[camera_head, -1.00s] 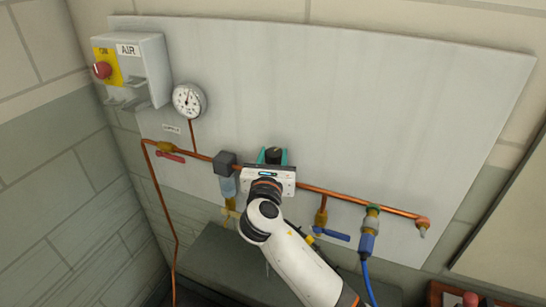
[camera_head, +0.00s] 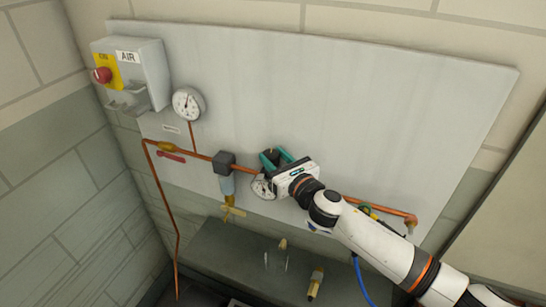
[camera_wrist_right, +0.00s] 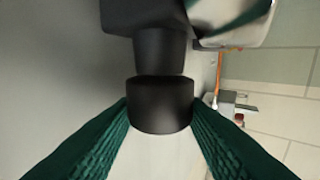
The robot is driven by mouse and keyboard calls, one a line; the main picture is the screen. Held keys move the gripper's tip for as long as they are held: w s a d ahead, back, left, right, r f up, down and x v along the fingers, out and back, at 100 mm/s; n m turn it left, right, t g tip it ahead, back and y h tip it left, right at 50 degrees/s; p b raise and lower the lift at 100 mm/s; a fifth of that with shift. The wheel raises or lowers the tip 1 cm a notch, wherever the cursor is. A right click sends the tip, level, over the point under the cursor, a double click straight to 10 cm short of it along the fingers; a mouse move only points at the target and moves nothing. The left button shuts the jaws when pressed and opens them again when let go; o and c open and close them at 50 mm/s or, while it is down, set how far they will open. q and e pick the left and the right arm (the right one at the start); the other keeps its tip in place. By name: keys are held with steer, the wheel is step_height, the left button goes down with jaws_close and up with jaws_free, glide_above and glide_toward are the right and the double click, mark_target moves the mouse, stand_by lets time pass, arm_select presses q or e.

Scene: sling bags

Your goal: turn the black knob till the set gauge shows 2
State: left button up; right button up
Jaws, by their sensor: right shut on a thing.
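The black knob (camera_head: 271,154) sits on top of the regulator on the copper pipe, at the middle of the wall panel. My right gripper (camera_head: 277,158) is shut on the knob, its teal fingers on either side of it. In the right wrist view the knob (camera_wrist_right: 160,105) is between the green ribbed fingers (camera_wrist_right: 160,130). The set gauge (camera_head: 263,187) is a small white dial just below the gripper, partly hidden by it; its reading is too small to tell. My left gripper is not in view.
A larger gauge (camera_head: 188,103) hangs on the panel (camera_head: 370,110) beside the AIR box (camera_head: 146,75) with its red button (camera_head: 101,75). A filter (camera_head: 227,178) stands left of the regulator. My right arm covers the pipe's right part. A shelf (camera_head: 225,255) lies below.

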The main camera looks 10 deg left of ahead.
steer(key=shift+w+d+n+g+y+b, duration=0.15)
steer(key=shift+n+g+y+b, duration=0.3)
steer(key=shift+n+g+y, duration=0.4)
steer(key=shift+w+d+n+g+y+b, duration=0.1)
steer(key=shift+n+g+y+b, duration=0.45)
steer(key=shift+g, duration=0.5)
steer(key=shift+n, duration=0.3)
steer(key=o, duration=0.8)
steer(key=shift+o, duration=0.9)
steer(key=shift+s+r, duration=0.1)
steer(key=shift+r, duration=0.05)
steer(key=shift+d, duration=0.1)
